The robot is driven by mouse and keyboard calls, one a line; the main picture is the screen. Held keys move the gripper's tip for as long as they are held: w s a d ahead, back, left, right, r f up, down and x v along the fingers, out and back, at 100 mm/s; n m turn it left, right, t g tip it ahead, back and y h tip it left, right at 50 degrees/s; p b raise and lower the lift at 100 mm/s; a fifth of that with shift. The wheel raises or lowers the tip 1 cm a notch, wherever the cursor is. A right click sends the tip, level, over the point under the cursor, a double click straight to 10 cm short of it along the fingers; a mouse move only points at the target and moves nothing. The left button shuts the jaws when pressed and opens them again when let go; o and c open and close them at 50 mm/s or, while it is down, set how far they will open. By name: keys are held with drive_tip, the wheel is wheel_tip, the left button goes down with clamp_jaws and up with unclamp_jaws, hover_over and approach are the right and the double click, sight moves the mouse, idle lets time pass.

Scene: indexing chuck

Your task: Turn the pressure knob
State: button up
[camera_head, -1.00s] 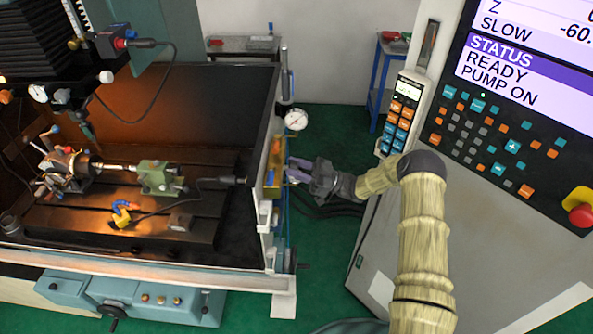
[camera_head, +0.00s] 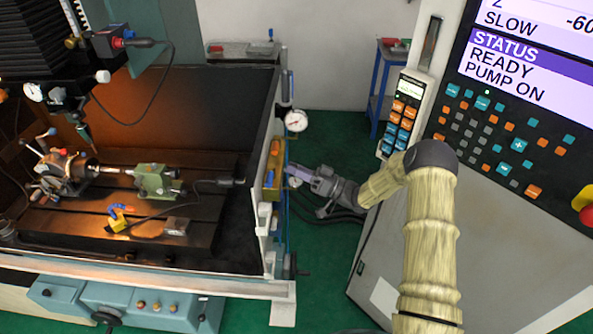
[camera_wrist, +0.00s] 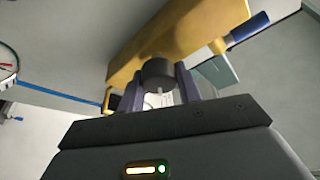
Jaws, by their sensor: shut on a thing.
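The pressure knob (camera_wrist: 159,72) is a dark round knob on a yellow block (camera_wrist: 190,35) in the wrist view. My gripper (camera_wrist: 160,88) has its two purple-grey fingers on either side of the knob and is shut on it. In the head view my gripper (camera_head: 292,174) reaches left to the yellow block (camera_head: 272,165) on the right side of the machine enclosure. The knob is hidden there by the fingers. A round pressure gauge (camera_head: 296,121) with a white face stands just above the block.
The machine enclosure (camera_head: 268,95) with its chuck and table lies to the left. A control console (camera_head: 440,220) with screen and buttons stands close on the right. Dark hoses (camera_head: 335,215) hang below my gripper. Green floor (camera_head: 340,140) is clear behind.

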drive_tip(key=o, duration=1)
drive_tip(key=shift+c, duration=0.2)
drive_tip(key=shift+d+f, duration=0.1)
drive_tip(key=b+v, duration=0.6)
drive_tip(key=v, duration=1.1)
drive_tip(key=shift+b, duration=0.3)
drive_tip(key=shift+d, duration=0.1)
